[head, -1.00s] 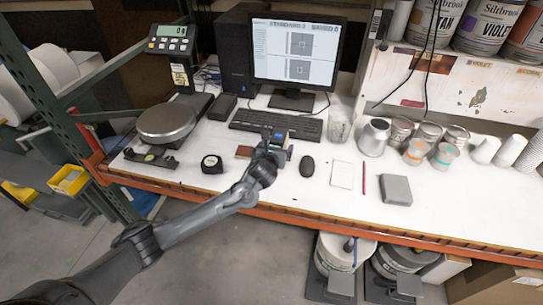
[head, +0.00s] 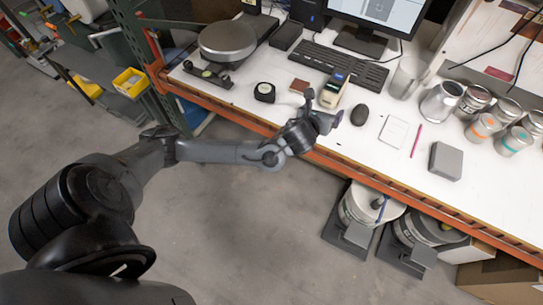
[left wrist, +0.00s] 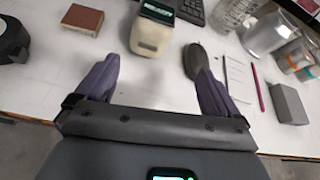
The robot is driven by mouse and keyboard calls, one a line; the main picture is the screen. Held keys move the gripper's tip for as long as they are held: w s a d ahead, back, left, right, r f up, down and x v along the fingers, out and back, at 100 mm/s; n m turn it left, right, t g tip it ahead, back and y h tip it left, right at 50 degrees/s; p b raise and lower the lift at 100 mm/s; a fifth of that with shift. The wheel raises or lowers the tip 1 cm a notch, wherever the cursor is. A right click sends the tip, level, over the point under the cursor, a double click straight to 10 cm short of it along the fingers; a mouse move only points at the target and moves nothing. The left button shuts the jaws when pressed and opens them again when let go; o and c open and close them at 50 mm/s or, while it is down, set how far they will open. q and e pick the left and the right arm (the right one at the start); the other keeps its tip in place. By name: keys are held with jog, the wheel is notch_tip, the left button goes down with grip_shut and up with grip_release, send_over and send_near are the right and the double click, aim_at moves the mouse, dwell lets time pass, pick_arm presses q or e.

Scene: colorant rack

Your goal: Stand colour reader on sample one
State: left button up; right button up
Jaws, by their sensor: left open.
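My right gripper is out of view.
A black mouse (head: 359,115) lies right of the reader, near my right-hand finger. A black tape measure (head: 264,92) lies left of the square. A notepad (head: 393,131), pink pen (head: 416,140) and grey box (head: 445,161) lie farther right. The keyboard (head: 338,65) is behind.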

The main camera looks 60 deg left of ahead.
pick_arm(q)
jog(key=s+d+f+n+g+h, duration=0.4)
jog(key=s+d+f+n, duration=0.5)
jog(key=s+d+n, duration=0.4)
jog(key=s+d+f+n+g+h, duration=0.1)
jog(key=s+n+g, duration=0.3)
jog(key=s+n, duration=1)
jog(key=s+f, duration=0.1)
jog(key=s, duration=0.2)
jog(key=shift+s+h, duration=0.25)
jog(key=shift+h, duration=0.05)
